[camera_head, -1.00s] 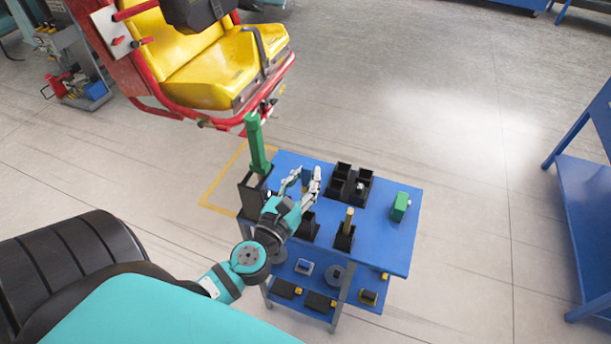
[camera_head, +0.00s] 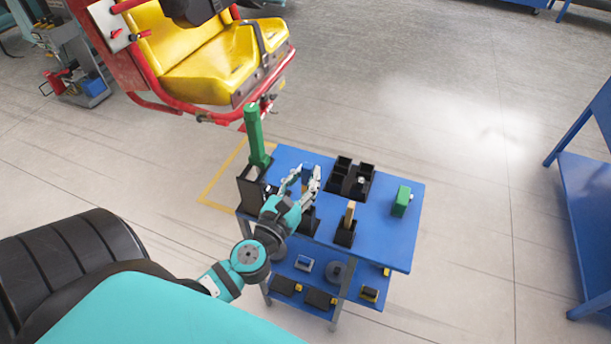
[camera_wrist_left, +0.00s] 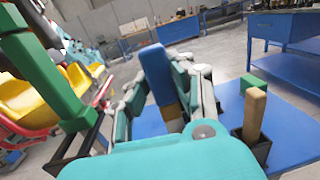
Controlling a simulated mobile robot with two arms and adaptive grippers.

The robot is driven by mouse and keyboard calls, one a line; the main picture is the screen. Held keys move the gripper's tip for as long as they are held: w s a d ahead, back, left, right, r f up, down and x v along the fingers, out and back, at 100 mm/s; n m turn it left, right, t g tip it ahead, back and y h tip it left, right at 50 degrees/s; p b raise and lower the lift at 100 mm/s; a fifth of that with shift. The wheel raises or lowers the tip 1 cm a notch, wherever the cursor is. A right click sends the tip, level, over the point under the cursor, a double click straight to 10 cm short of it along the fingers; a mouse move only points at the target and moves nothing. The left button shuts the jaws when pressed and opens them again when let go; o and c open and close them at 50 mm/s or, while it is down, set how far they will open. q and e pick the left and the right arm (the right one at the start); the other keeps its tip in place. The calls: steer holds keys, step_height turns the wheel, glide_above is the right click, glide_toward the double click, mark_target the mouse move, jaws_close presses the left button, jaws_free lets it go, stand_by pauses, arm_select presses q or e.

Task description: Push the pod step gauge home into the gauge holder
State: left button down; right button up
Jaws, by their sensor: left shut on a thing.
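My left gripper (camera_head: 304,178) is over the left part of the blue table. In the left wrist view its fingers close around an upright blue bar (camera_wrist_left: 157,72) with a tan lower part. I take this bar to be the pod step gauge; its bottom end is hidden by the hand. A black holder (camera_head: 309,222) stands just beside and below the hand, partly covered by it. Whether the bar sits in a holder cannot be told. My right gripper is not in view.
A tall green post (camera_head: 254,135) stands in a black box (camera_head: 249,194) left of the hand. A wooden bar (camera_head: 350,213) stands in another holder (camera_head: 345,236). Black compartments (camera_head: 341,170) and a green block (camera_head: 402,200) are farther right. A yellow seat (camera_head: 220,65) hangs behind.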

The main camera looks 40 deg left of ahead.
arm_select(q)
steer(key=shift+f+b, duration=0.3)
steer(key=shift+f, duration=0.1)
stand_by(0.7)
steer(key=shift+f+b, duration=0.85)
steer(key=shift+f, duration=0.1)
steer(key=shift+f+b, duration=1.3)
steer(key=shift+f+b, duration=1.5)
steer(key=shift+f, duration=0.1)
steer(key=shift+c, duration=1.5)
jaws_free()
